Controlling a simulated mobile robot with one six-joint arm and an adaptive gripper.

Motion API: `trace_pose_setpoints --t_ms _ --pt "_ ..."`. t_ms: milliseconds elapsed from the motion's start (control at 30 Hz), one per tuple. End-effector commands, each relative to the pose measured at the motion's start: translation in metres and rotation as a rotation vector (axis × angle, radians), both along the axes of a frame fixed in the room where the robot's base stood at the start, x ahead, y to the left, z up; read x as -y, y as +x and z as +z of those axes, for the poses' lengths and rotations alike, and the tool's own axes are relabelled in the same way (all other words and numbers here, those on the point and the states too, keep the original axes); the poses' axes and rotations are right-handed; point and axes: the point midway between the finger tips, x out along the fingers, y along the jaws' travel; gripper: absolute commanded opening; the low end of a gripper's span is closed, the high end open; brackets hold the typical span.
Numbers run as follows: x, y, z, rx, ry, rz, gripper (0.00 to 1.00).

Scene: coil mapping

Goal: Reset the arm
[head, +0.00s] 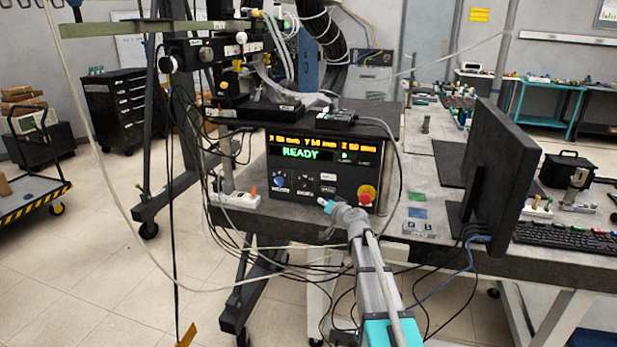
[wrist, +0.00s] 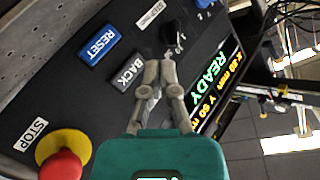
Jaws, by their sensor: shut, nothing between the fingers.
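The black control box (head: 270,200) stands on the bench in the head view. Its display (head: 318,150) reads READY in green, with amber figures above. In the wrist view the panel appears turned, with a blue RESET button (wrist: 103,44), a dark BACK button (wrist: 127,72) and a black knob (wrist: 174,36). The red stop button (wrist: 60,165) on its yellow ring is at lower left; it also shows in the head view (head: 367,193). My gripper (wrist: 160,62) is shut and empty, its tips over the panel beside BACK and the knob. Whether they touch the panel cannot be told.
A monitor (head: 510,160) and keyboard (head: 565,237) are on the bench at right. Cables hang along the box's left side and below the bench. A dark frame (head: 152,110) stands at left.

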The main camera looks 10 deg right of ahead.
Motion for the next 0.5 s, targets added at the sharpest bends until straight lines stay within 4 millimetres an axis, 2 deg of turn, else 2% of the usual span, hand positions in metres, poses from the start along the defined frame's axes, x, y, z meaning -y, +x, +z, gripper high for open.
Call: trace_pose_setpoints --t_ms 167,267,367,500 --pt "-0.017 -0.018 -0.009 -0.042 -0.033 0.057 0.00" --pt "-0.032 -0.038 -0.021 -0.095 -0.071 0.117 0.00" --pt "-0.051 -0.064 -0.038 -0.175 -0.122 0.191 0.00" --pt "-0.072 -0.110 -0.067 -0.324 -0.209 0.287 0.00"
